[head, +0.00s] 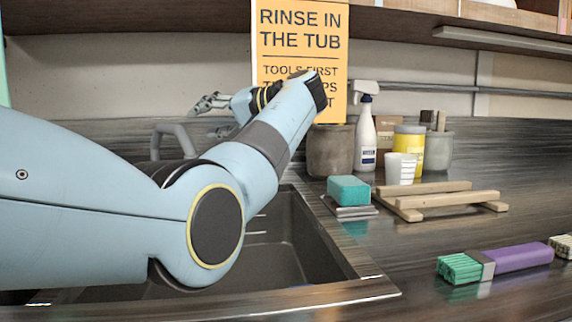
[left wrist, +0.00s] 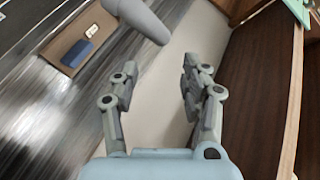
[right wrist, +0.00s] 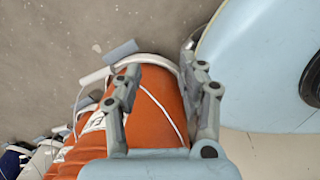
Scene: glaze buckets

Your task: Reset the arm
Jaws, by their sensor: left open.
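My left arm reaches across the sink from the left in the head view. My left gripper (head: 212,103) is small there, above the sink's back edge near the grey faucet (head: 172,140). In the left wrist view its fingers (left wrist: 160,80) stand apart with nothing between them. In the right wrist view my right gripper (right wrist: 160,75) has its fingers apart, in front of an orange item (right wrist: 155,105) with white straps or lines. I cannot tell whether it touches that item. The right gripper is not in the head view.
The dark sink (head: 285,250) lies under my left arm. To its right are a teal sponge (head: 348,189), a wooden rack (head: 440,202) and a purple-handled brush (head: 520,257). A spray bottle (head: 366,135), a grey pot (head: 330,150) and a yellow jar (head: 410,145) stand behind.

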